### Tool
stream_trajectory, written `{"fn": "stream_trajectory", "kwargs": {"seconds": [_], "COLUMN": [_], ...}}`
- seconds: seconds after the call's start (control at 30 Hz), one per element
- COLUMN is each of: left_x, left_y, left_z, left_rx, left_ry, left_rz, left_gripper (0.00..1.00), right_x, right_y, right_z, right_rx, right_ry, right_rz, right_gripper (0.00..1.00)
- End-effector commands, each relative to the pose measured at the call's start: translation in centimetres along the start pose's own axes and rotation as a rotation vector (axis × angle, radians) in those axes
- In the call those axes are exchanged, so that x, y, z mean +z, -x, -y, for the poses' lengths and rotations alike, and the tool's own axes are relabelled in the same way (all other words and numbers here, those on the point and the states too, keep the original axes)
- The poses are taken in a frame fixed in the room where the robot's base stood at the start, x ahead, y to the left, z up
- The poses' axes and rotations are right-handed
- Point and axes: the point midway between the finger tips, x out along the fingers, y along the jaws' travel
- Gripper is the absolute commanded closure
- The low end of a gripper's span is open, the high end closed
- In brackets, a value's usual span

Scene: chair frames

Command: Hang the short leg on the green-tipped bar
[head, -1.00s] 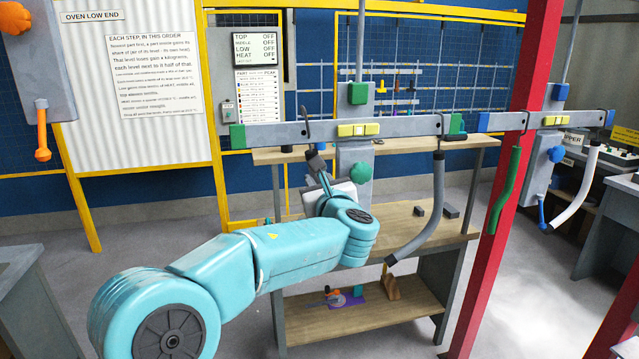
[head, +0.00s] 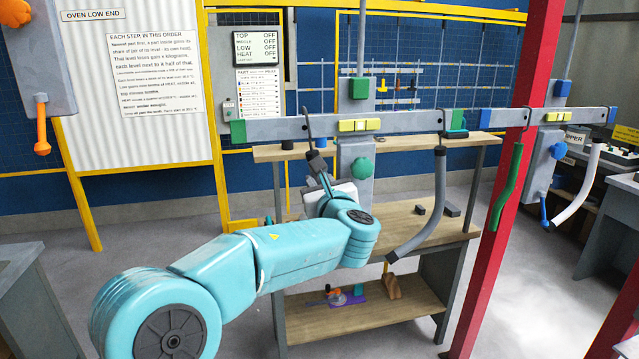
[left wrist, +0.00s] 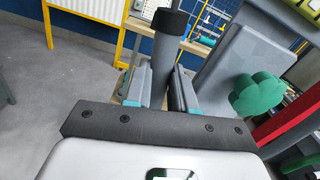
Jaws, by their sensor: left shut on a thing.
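The green-tipped bar (head: 275,130) is grey, runs across the head view and has a yellow block at its middle. Its left end has a green tip (head: 238,132). A thin dark hook (head: 306,122) hangs over it, left of the middle. My left gripper (head: 323,182) is shut on the short leg (head: 317,164), just below this hook. In the left wrist view the short leg (left wrist: 168,50) is a grey tube with a black cap, between the two fingers (left wrist: 163,90). Its cap appears to meet the hook's lower end; I cannot tell whether they are joined. My right gripper is out of view.
A curved grey leg (head: 438,190) hangs from the bar's right part. A blue-tipped bar (head: 505,118) with green and white legs is at right, by a red post (head: 500,200). A wooden shelf unit (head: 400,225) stands behind. A grey column (head: 355,150) carries the bar.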

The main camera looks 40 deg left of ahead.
Motion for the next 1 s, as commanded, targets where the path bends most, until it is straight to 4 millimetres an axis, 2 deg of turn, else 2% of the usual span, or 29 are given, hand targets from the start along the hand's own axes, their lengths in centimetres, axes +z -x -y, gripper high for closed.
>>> {"fn": "stream_trajectory", "kwargs": {"seconds": [0.67,0.7,0.77,1.0], "left_x": [-1.1,-1.1,-1.1,-1.2], "left_y": [0.0,0.0,0.0,0.0], "left_z": [-0.2,-0.2,-0.2,-0.2], "left_rx": [0.0,0.0,0.0,0.0], "left_ry": [0.0,0.0,0.0,0.0], "left_rz": [0.001,0.001,0.001,-0.001], "left_gripper": [1.0,0.66,0.46,0.46], "right_x": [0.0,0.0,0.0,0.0], "right_y": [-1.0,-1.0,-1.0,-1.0], "right_z": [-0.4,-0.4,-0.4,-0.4], "right_rx": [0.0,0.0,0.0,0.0], "right_ry": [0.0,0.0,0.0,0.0], "right_rz": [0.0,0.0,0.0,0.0], "right_gripper": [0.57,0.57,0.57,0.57]}}
